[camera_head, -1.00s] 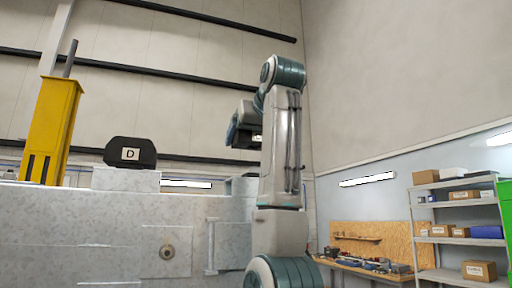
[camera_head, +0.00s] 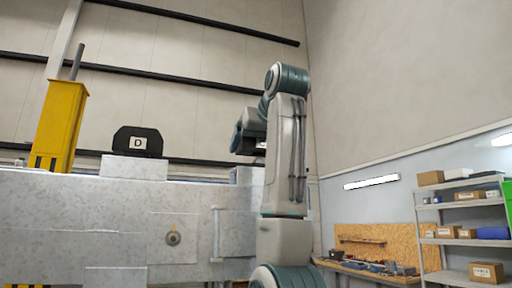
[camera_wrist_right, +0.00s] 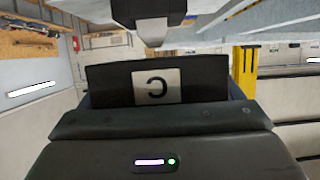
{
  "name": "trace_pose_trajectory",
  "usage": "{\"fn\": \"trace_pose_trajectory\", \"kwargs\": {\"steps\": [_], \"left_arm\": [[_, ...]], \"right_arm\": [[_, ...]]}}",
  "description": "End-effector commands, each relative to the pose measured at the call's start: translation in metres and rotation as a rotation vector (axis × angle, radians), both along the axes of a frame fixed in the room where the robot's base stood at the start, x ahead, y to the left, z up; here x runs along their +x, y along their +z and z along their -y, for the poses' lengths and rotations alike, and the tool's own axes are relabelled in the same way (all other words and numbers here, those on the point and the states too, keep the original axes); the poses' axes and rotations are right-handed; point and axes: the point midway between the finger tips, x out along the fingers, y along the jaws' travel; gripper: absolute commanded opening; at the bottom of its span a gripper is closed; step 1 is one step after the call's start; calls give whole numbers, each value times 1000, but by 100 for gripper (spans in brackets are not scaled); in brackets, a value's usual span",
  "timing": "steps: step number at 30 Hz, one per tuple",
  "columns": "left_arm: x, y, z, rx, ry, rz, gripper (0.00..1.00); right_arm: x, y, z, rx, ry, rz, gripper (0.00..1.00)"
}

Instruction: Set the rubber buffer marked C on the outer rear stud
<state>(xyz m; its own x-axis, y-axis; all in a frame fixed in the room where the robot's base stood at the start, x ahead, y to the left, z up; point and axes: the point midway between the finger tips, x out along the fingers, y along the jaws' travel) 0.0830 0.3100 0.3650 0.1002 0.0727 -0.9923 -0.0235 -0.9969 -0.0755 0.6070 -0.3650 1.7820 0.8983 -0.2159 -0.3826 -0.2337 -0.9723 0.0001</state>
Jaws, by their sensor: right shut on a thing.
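The rubber buffer marked C (camera_wrist_right: 110,86) is a black block with a white label, its letter upside down in the right wrist view. My right gripper (camera_wrist_right: 157,100) is shut on it. In the head view my right gripper (camera_head: 249,140) is above the right end of the grey trailer frame (camera_head: 60,210), with a visible gap over a pale raised block (camera_head: 246,176). The buffer is barely distinguishable there. I cannot make out the outer rear stud. My left gripper is not in view.
A black buffer marked D (camera_head: 152,143) sits on a pale block (camera_head: 130,168) on the frame. A yellow post (camera_head: 58,125) stands at left. A dark block with a grey tip (camera_wrist_right: 150,22) shows at the top of the wrist view. Shelves (camera_head: 465,240) stand far right.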

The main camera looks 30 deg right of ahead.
Motion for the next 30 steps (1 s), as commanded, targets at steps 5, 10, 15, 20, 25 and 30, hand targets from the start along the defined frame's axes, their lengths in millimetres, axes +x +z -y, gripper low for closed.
{"fn": "trace_pose_trajectory", "kwargs": {"steps": [5,10,15,20,25,30], "left_arm": [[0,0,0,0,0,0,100],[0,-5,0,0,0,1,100],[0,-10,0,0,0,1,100],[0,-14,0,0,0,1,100],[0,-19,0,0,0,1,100],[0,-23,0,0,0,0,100]], "right_arm": [[0,0,0,0,0,1,56],[0,-5,0,0,0,1,56],[0,-10,0,0,0,1,56],[0,-15,0,0,0,1,56],[0,-20,0,0,0,1,56],[0,-25,0,0,0,1,56]]}}
